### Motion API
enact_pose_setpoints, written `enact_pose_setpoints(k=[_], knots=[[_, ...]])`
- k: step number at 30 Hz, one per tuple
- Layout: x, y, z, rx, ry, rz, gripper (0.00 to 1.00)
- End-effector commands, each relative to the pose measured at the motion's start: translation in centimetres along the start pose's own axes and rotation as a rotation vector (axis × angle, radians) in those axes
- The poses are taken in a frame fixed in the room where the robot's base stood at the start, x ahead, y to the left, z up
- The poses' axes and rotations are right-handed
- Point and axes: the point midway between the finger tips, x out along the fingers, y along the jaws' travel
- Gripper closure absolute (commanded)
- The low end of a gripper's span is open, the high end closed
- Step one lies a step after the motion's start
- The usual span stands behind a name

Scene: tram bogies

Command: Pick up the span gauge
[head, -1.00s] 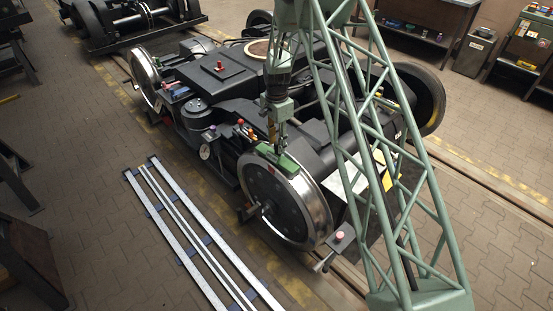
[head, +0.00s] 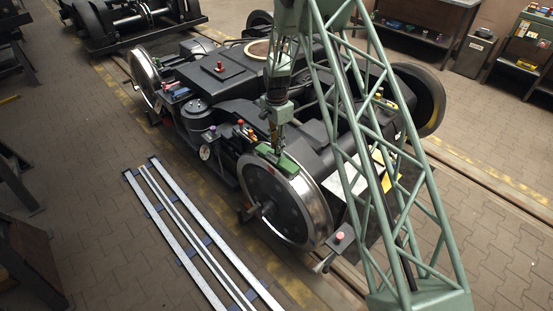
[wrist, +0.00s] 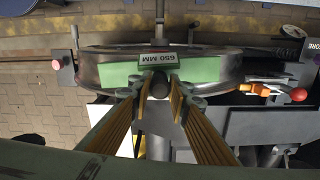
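A green block marked "650 MM" (wrist: 155,72), which I take to be the span gauge, lies across the top of the near wheel's rim. It also shows in the head view (head: 278,157). A dark round knob (wrist: 159,86) stands up from it. My gripper (wrist: 160,88) points down over the gauge, and its two yellow-padded fingers stand either side of the knob, tips close to it. I cannot tell whether the pads press on the knob. In the head view my gripper (head: 275,145) is directly above the gauge.
The near wheel (head: 287,200) belongs to a dark bogie (head: 240,95) with small tools on its frame. A red-handled tool (wrist: 275,92) lies right of the gauge in the wrist view. Long pale rails (head: 188,233) lie on the floor at left. A red-button box (head: 340,237) stands near the wheel.

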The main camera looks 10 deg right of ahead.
Motion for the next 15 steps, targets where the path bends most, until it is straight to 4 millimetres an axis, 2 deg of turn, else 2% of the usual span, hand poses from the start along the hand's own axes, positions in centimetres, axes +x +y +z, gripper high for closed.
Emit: enact_pose_setpoints(k=[3,15], knots=[[0.00,0.00,0.00,0.000,0.000,0.000,1.00],[-0.21,-0.03,-0.01,0.000,0.000,-0.001,1.00]])
